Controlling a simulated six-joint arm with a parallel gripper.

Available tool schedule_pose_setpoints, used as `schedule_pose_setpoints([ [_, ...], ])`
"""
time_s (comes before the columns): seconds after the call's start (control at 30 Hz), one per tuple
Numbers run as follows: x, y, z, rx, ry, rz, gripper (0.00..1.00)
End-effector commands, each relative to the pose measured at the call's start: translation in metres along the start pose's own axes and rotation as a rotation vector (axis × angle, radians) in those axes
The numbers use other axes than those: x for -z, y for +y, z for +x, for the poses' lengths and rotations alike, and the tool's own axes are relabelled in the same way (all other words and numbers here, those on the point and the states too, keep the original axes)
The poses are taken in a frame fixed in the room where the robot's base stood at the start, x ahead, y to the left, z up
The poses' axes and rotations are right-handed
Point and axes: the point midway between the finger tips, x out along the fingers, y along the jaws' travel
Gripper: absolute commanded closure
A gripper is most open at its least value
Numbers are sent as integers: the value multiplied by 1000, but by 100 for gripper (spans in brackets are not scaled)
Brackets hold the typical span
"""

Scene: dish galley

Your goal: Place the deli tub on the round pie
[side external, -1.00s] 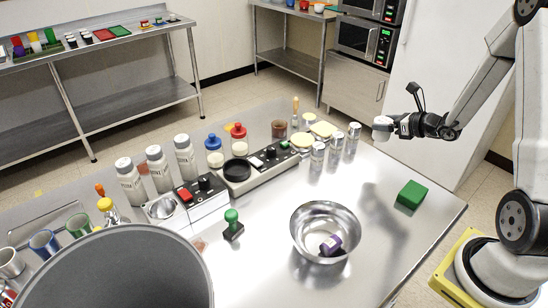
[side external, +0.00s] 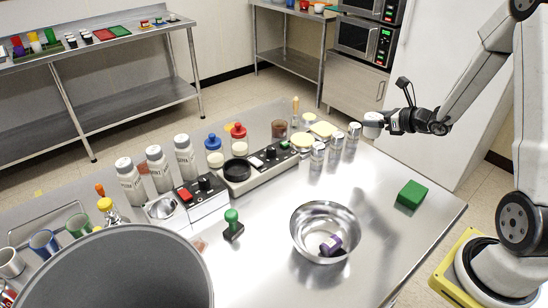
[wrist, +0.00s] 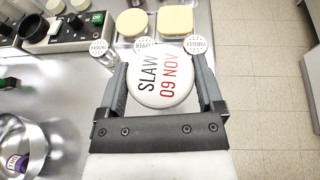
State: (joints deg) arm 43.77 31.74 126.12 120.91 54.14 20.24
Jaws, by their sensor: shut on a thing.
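The deli tub (wrist: 163,76) is held in my gripper (wrist: 163,85); its white round lid reads "SLAW 09 NOV" in the wrist view. In the side external view the tub (side external: 373,124) shows white at the end of my gripper (side external: 382,122), above the counter's far right edge. The jaws are shut on its sides. The round pie (side external: 302,139) is pale yellow and sits at the back of the counter, left of the tub. In the wrist view the round pie (wrist: 132,24) lies ahead and to the left, apart from the tub.
A squarish pale pie (wrist: 175,20) sits beside the round one. Several silver shakers (side external: 336,146) stand in front of the pies. A control box (side external: 265,163) is left of them. A steel bowl (side external: 325,212) and a green block (side external: 411,194) stand on the front counter.

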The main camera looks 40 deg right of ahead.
Motion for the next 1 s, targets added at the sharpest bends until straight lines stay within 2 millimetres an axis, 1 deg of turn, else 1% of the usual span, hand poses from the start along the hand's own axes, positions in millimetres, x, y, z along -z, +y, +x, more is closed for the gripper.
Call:
schedule_pose_setpoints([
  [0.03,-8,9,4,-10,-2,-8,78],
  [0.3,-45,61,24,-57,-2,-29,78],
  [0.5,-64,95,31,-86,-4,-35,78],
  [0.6,-70,104,33,-94,-3,-36,78],
  [0.7,-72,109,34,-98,-4,-36,78],
  [1.0,-72,110,38,-99,-3,-35,78],
])
